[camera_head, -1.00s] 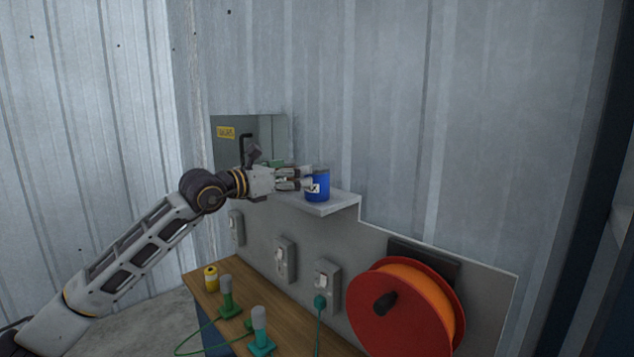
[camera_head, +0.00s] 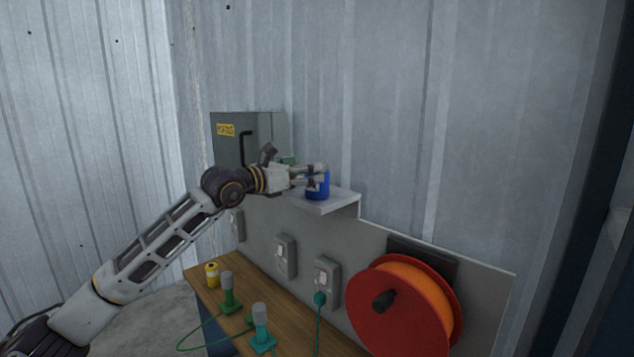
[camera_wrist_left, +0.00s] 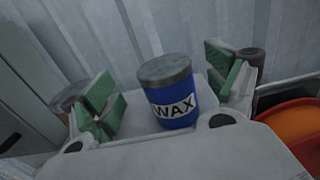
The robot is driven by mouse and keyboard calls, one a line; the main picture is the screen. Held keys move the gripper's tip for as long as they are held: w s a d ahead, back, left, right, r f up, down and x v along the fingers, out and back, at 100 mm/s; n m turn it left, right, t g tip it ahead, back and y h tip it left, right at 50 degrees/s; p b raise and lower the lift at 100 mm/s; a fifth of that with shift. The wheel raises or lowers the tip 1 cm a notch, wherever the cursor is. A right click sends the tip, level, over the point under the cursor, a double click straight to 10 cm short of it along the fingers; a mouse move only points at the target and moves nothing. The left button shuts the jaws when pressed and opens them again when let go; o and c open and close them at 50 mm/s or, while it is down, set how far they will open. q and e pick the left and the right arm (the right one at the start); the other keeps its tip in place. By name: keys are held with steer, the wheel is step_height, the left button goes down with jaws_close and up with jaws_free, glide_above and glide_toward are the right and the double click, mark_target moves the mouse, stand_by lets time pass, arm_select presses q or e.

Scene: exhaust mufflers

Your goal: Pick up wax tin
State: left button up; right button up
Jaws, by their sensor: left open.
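The wax tin (camera_head: 318,189) is a blue can with a grey lid, upright on a small light shelf (camera_head: 335,203) on the wall. In the left wrist view the wax tin (camera_wrist_left: 170,95) shows its white WAX label and stands between the green finger pads. My left gripper (camera_head: 316,178) reaches in from the left with its fingers around the tin, partly hiding it. It also shows in the left wrist view (camera_wrist_left: 165,92), open, with a gap between each pad and the tin. My right gripper is not in view.
A grey cabinet (camera_head: 231,150) with a yellow label stands behind my left wrist. Below the shelf are wall switches (camera_head: 285,257), a red and orange reel (camera_head: 400,312) and a wooden bench (camera_head: 290,318) with a yellow can (camera_head: 212,275) and green-based items. The wall above the shelf is clear.

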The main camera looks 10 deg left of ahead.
arm_select(q)
steer(key=shift+p+x, duration=0.35)
steer(key=shift+x, duration=0.45)
steer(key=shift+p+x, duration=0.45)
steer(key=shift+x, duration=0.7)
steer(key=shift+w+d, duration=0.1)
steer(key=shift+d, duration=0.2)
steer(key=shift+c, duration=0.9)
steer(key=c, duration=1.2)
steer(key=shift+r, duration=1)
step_height(320, 180, up, 6)
steer(key=shift+r+b, duration=0.1)
steer(key=shift+b, duration=0.45)
steer(key=shift+r, duration=0.95)
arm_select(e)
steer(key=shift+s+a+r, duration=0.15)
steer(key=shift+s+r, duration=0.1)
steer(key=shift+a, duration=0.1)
